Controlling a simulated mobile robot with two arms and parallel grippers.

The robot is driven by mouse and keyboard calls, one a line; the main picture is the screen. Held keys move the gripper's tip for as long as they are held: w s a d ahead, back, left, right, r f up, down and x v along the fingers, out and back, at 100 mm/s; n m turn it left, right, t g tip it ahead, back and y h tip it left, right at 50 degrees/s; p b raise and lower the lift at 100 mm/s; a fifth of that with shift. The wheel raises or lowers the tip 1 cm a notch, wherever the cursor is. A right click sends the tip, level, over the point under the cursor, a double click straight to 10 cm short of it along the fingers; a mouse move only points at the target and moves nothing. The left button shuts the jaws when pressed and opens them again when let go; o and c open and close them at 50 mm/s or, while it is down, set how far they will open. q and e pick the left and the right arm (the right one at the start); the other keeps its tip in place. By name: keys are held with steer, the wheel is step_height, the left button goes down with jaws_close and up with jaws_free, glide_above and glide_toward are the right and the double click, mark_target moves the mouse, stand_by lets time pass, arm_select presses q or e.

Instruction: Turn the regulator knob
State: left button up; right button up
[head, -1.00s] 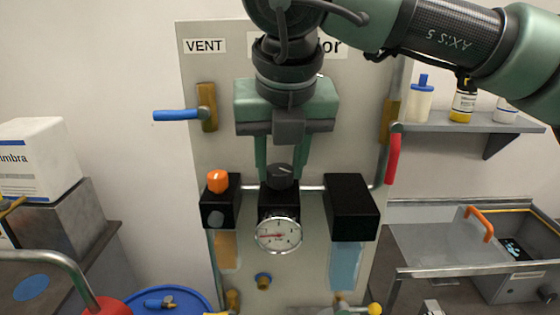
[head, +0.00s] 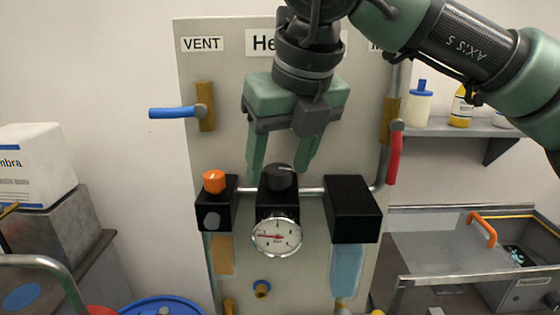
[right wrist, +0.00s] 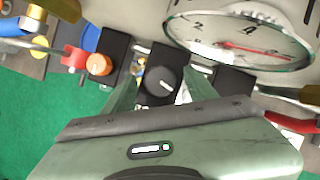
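The black regulator knob (head: 279,178) sits on the black regulator block in the middle of the panel, with a pale line on its top pointing right. It also shows in the right wrist view (right wrist: 160,85). My right gripper (head: 280,165) comes down from above, tilted, with its green fingers apart. The fingers are at either side of the knob, near its top, with visible gaps; the right wrist view shows the knob between them (right wrist: 155,92). Whether they reach down beside it is unclear. The white gauge (head: 277,237) below has a red needle pointing left. My left gripper is not in view.
An orange knob (head: 214,182) stands close left, and a black block (head: 351,208) close right. A blue-handled valve (head: 175,113) and a red handle (head: 394,158) flank the panel. The right wrist view shows another large gauge (right wrist: 230,30) near the gripper.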

steer(key=b+v, duration=0.1)
steer(key=v, duration=0.6)
steer(key=shift+s+r, duration=0.15)
steer(key=shift+r, duration=0.2)
